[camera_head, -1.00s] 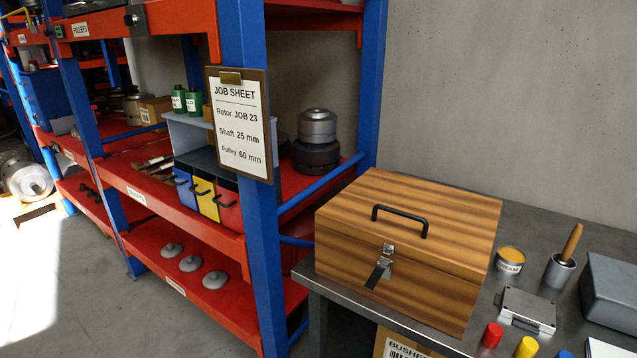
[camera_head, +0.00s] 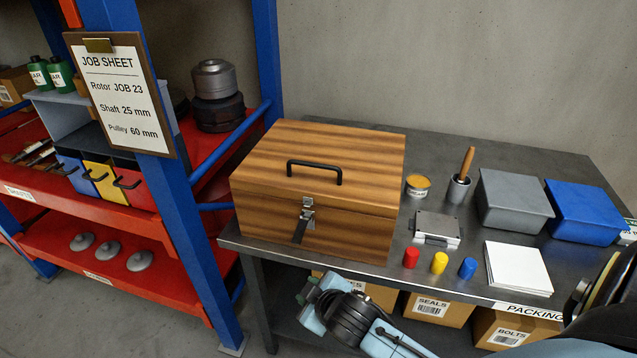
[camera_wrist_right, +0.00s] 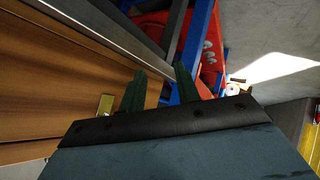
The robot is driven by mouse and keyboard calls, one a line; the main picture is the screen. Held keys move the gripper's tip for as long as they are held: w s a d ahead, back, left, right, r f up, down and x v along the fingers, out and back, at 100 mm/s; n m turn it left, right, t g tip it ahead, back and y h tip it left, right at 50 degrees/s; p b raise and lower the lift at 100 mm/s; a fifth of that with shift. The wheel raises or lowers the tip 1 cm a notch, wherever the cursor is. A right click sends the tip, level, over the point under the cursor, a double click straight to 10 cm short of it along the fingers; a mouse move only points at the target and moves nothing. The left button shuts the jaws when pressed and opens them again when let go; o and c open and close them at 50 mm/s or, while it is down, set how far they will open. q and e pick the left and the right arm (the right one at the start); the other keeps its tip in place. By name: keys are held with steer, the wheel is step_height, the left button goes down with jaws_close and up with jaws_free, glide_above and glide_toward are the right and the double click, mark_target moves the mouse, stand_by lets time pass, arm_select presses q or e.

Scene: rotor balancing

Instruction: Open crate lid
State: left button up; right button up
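The wooden crate (camera_head: 255,210) stands on the left end of the grey bench. Its striped lid (camera_head: 350,148) is down and has a black arched handle (camera_head: 314,166) on top. A metal latch (camera_head: 307,210) sits on the front, with a dark tab (camera_head: 300,229) hanging at a slant below it. My right gripper (camera_head: 308,294) is low in front of the bench, below the crate and apart from it. In the right wrist view its two green fingers (camera_wrist_right: 161,72) are apart with nothing between them. My left gripper is not in view.
On the bench (camera_head: 375,265), right of the crate, are a cream tin (camera_head: 417,186), a cup with a wooden-handled tool (camera_head: 459,189), a small metal case (camera_head: 436,228), coloured cylinders, papers (camera_head: 517,268) and grey and blue bins. The blue rack post (camera_head: 180,210) stands left. Cartons (camera_head: 440,309) sit under the bench.

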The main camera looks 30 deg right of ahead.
steer(key=w+a+r+n+t+y, duration=0.1)
steer(key=w+a+r+n+t, duration=0.2)
steer(key=r, duration=0.9)
steer(key=w+r+n+t+y, duration=0.15)
steer(key=w+r+t, duration=0.25)
steer(key=r, duration=0.8)
steer(key=w+a+r+n+t+y, duration=0.25)
steer(key=a+r+n+y, duration=0.25)
steer(key=r+n+y, duration=0.5)
steer(key=n+g+h, duration=0.9)
steer(key=n+g, duration=0.7)
steer(key=n, duration=0.8)
glide_above(318, 164)
steer(key=s+d, duration=0.4)
steer(key=x, duration=0.4)
steer(key=p+x, duration=0.1)
steer(key=x, duration=0.3)
steer(key=a+p+x, duration=0.1)
steer(key=x, duration=0.4)
steer(key=shift+r, duration=0.15)
steer(key=shift+c, duration=0.2)
